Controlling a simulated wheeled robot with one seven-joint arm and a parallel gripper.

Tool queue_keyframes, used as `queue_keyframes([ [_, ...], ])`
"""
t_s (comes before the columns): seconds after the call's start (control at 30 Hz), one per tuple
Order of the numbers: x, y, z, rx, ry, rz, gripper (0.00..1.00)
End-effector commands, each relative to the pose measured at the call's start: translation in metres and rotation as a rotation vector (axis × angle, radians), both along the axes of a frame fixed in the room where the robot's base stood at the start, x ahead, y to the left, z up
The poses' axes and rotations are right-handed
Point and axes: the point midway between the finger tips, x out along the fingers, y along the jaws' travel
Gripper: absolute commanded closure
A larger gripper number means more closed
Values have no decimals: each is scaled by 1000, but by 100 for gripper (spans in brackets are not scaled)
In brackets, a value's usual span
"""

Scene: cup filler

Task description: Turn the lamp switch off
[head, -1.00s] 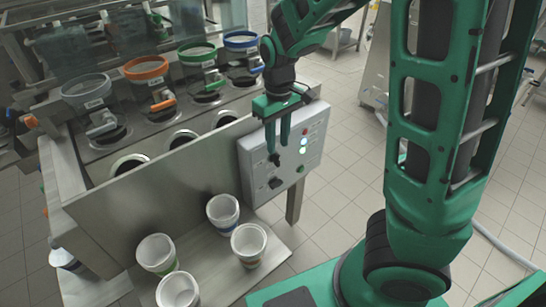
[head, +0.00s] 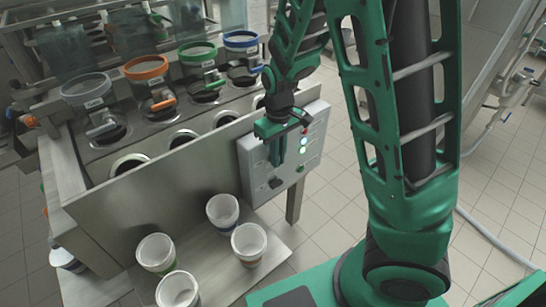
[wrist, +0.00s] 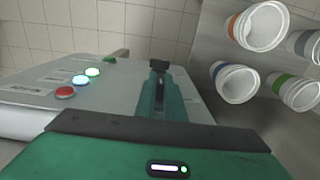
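The grey control panel (head: 252,163) hangs at the right end of the metal counter. It carries a red button (wrist: 65,92), a lit blue-white light (wrist: 81,80), a lit green-white light (wrist: 92,72) and a green control (wrist: 110,60). A black switch (head: 275,183) sits low on the panel; a black knob (wrist: 159,64) shows just past my fingertips in the wrist view. My gripper (head: 278,161) points down in front of the panel, its fingers close together. They hide the panel's upper black switch, so contact with it cannot be told. Which switch is the lamp's is not readable.
Several cups, one of them a blue-banded cup (head: 222,211), stand on the low shelf (head: 226,271) left of and below the panel. Dispensers with coloured rims, including an orange one (head: 146,67), stand behind the counter.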

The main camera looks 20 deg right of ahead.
Motion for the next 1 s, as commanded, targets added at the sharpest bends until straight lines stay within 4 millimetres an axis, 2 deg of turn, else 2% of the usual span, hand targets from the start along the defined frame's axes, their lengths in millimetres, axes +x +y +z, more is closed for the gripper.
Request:
queue_keyframes([
  [0.1, 0, 0, 0, 0, 0, 1, 100],
  [0.13, 0, 14, 0, 1, -1, 9, 100],
  [0.23, 0, 7, 0, 0, -1, 7, 100],
  [0.47, -1, 6, 0, -50, -16, 11, 100],
  [0.67, -2, 9, 0, -166, -55, 14, 100],
  [1.0, -4, 14, -3, -465, -150, 15, 100],
])
